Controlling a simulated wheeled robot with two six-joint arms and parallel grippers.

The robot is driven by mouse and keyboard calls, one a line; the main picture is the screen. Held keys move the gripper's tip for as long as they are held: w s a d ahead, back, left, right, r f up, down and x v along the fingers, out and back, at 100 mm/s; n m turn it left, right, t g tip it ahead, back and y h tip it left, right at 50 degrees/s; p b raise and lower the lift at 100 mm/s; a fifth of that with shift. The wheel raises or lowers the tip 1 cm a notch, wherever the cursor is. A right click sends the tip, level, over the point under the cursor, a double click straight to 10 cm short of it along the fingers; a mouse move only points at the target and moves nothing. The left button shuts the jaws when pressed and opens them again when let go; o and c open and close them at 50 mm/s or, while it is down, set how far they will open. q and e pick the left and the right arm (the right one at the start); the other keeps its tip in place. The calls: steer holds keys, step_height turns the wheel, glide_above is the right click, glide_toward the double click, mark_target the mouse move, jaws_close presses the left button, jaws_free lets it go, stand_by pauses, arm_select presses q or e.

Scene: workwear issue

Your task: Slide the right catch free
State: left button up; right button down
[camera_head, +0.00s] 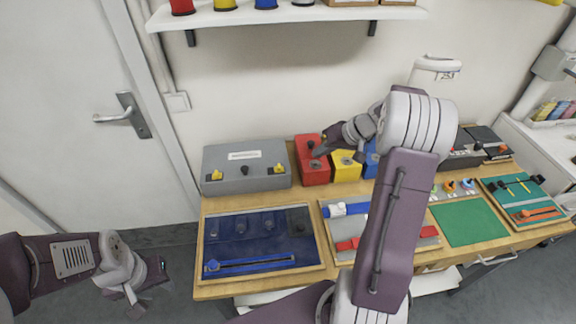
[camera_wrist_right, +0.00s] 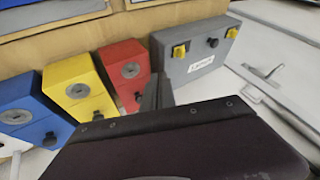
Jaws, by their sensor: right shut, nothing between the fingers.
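A grey box (camera_head: 222,160) stands at the back left of the bench, with a white label, a dark round knob and two yellow catches on its sloped front. The right catch (camera_head: 280,169) is on the side near the red box; the left catch (camera_head: 215,176) is at the other end. In the right wrist view the grey box (camera_wrist_right: 196,66) appears turned round, its right catch (camera_wrist_right: 179,52) nearest the red box. My right gripper (camera_head: 318,153) is shut and empty over the red box, apart from the catch. My left gripper (camera_head: 150,287) hangs left of the bench; its jaw opening is unclear.
The red box (camera_head: 313,173), yellow box (camera_head: 346,172) and a blue box stand right of the grey box. A blue tray (camera_head: 225,250) lies in front of it. A wall shelf (camera_head: 280,16) is above, and a door (camera_head: 75,100) is at left.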

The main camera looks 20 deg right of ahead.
mark_target(283, 167)
steer(key=x, duration=0.3)
steer(key=a+p+x, duration=0.1)
steer(key=x, duration=0.3)
steer(key=a+r+p+x, duration=0.1)
steer(key=x, duration=0.3)
steer(key=shift+w+a, duration=0.25)
steer(key=shift+a, duration=0.05)
steer(key=shift+a+p, duration=0.3)
steer(key=shift+a, duration=0.4)
arm_select(q)
steer(key=shift+w+a+r, duration=0.1)
steer(key=shift+a+r, duration=0.1)
steer(key=shift+r, duration=1.05)
arm_select(e)
steer(key=shift+w+f, duration=0.1)
